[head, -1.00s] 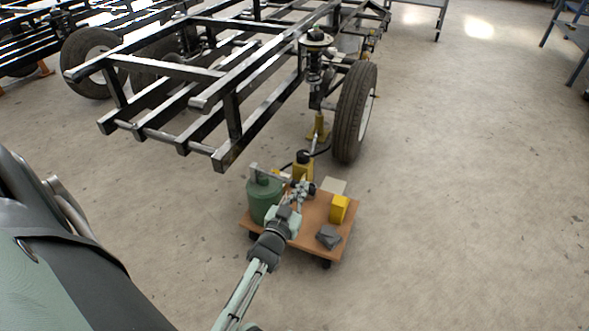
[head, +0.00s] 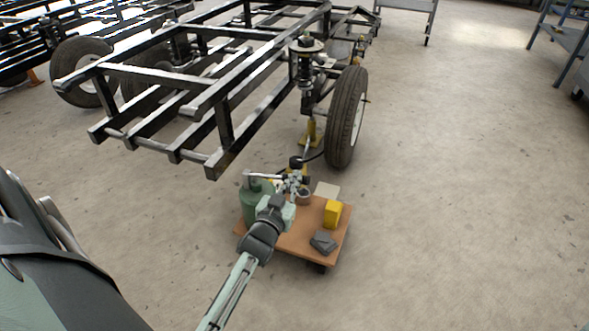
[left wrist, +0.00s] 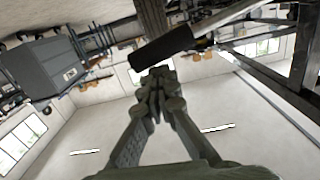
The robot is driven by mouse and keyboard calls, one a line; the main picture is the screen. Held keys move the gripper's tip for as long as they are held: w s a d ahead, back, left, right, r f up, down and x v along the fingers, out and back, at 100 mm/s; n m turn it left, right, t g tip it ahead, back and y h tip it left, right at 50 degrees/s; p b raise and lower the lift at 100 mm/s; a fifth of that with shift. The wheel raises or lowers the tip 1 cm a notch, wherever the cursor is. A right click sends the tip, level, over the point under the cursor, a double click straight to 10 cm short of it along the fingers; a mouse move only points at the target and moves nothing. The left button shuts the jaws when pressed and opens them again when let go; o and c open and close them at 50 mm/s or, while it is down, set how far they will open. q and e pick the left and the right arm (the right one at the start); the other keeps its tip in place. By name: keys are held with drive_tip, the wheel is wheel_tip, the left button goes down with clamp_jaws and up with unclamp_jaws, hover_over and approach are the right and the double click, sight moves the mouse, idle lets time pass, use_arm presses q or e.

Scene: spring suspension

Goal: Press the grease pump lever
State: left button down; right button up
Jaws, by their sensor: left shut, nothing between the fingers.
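The grease pump is a green canister (head: 250,203) on the left part of a wooden cart. Its lever (head: 262,176) is a pale bar running right from the pump's top, partly hidden behind my gripper. In the left wrist view the lever's dark grip (left wrist: 165,48) lies just beyond the fingertips. Whether they touch cannot be told. My left gripper (head: 294,180) is at the lever's grip end above the cart. Its fingers also show in the left wrist view (left wrist: 157,82), shut and empty. My right gripper is not in view.
The wheeled cart (head: 285,242) also carries a yellow box (head: 332,213), a grey block (head: 323,242) and a small cup (head: 304,196). Behind it stands a black chassis frame (head: 215,165) with a wheel (head: 346,118). Floor to the right is clear.

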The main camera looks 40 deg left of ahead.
use_arm(q)
drive_tip(key=shift+r, duration=1.85)
